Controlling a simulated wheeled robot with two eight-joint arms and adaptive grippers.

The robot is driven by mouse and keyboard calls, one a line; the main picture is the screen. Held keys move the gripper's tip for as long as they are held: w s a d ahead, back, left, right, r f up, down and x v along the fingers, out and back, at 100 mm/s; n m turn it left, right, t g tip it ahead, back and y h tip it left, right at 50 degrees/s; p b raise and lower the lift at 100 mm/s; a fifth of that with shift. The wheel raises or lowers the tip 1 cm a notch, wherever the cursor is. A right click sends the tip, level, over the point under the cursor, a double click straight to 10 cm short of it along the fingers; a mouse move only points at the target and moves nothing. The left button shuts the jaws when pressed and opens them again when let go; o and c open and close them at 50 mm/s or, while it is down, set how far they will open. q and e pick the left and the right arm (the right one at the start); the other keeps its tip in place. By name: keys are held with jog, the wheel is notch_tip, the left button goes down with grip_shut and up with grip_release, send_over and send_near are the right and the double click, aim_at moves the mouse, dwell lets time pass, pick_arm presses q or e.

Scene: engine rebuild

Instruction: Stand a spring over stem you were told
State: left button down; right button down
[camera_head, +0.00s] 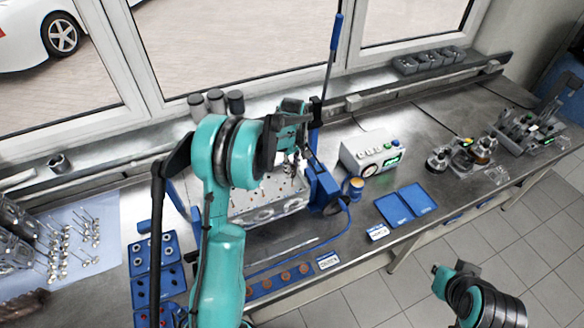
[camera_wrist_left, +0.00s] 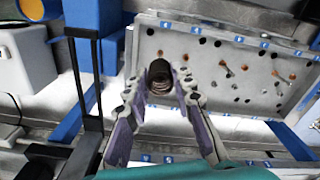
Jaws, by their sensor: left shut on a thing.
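My left gripper (camera_wrist_left: 157,85) is shut on a dark coil spring (camera_wrist_left: 159,73), with one finger on each side of it in the left wrist view. The spring is seen nearly end-on, over the left end of the cylinder head (camera_wrist_left: 222,98). I cannot tell whether it touches the head or surrounds a stem. In the head view my left gripper (camera_head: 294,158) is above the cylinder head (camera_head: 268,214), which is partly hidden by my arm. Several holes and a few thin stems show on its face. Part of my right arm shows at bottom right; its fingers are unclear.
A blue stand (camera_head: 324,190) flanks the head at right. A grey box with a gauge (camera_head: 362,151) and blue trays (camera_head: 405,205) stand further right. Several valves lie on a white sheet (camera_head: 97,214) at left. Blue hole blocks (camera_head: 140,264) are nearby.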

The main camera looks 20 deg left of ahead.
aim_at(292, 178)
pick_arm(q)
jog(key=shift+f+b, duration=2.5)
jog(key=shift+f, duration=0.4)
dwell(0.5)
jog(key=c, duration=1.2)
grip_release()
notch_tip(292, 178, up, 12)
jog(key=s+d+f+m+t+b, duration=0.2)
jog(key=s+d+f+m+b, duration=0.15)
jog(key=s+b, duration=0.25)
jog(key=s+d+f+m+t+b, duration=0.1)
jog(key=s+d+f+m+b, duration=0.2)
jog(key=s+b, duration=0.4)
jog(key=s+d+f+m+t+b, duration=0.4)
jog(key=s+f+m+b, duration=0.3)
jog(key=s+f+b, duration=0.3)
notch_tip(292, 178, down, 3)
jog(key=shift+s+d, duration=0.4)
jog(key=shift+s, duration=0.65)
